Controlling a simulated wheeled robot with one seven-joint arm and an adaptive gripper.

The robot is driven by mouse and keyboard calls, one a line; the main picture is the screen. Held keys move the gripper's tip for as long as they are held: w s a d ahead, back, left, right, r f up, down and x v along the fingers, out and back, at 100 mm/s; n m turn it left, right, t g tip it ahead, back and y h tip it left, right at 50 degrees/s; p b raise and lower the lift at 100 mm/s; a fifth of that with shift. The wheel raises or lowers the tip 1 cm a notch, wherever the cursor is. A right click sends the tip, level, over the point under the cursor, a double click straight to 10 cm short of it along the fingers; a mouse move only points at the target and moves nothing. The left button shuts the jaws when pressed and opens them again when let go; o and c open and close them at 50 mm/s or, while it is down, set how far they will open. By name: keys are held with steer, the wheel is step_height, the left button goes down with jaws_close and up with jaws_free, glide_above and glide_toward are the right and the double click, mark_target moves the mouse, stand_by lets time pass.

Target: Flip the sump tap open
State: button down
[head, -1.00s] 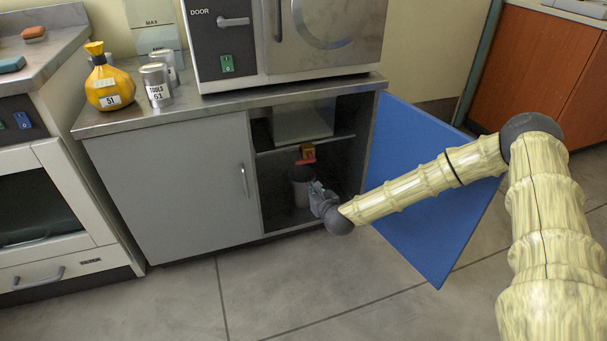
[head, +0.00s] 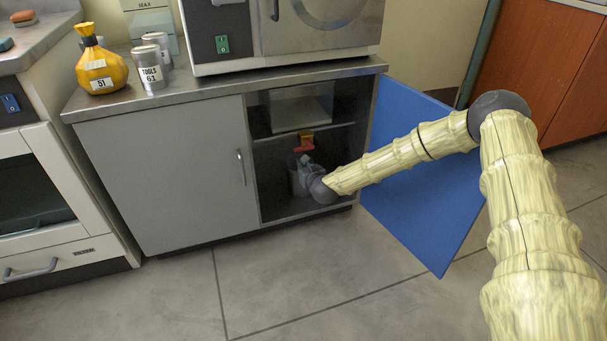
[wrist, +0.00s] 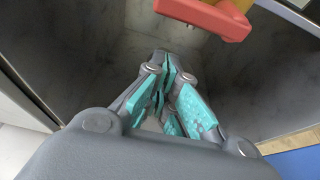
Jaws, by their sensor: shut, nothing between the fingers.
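The sump tap has a yellow body (head: 306,134) and a red lever (head: 304,147), hanging under the shelf inside the open cabinet. In the wrist view the red lever (wrist: 205,17) lies across the top of the picture, with part of the yellow body (wrist: 240,5) behind it. My gripper (wrist: 165,68) has its teal-padded fingers closed together and empty. Its tips point into the cabinet, below the lever in the picture and apart from it.
A pale tank (head: 300,108) stands on the cabinet shelf above the tap. The blue door (head: 415,190) is swung open on the right, beneath my arm. The grey left door (head: 170,175) is closed. The yellow bag (head: 103,72) and cans (head: 151,77) stand on the countertop.

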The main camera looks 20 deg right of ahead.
steer(key=shift+r+b, duration=0.4)
steer(key=shift+r, duration=1.15)
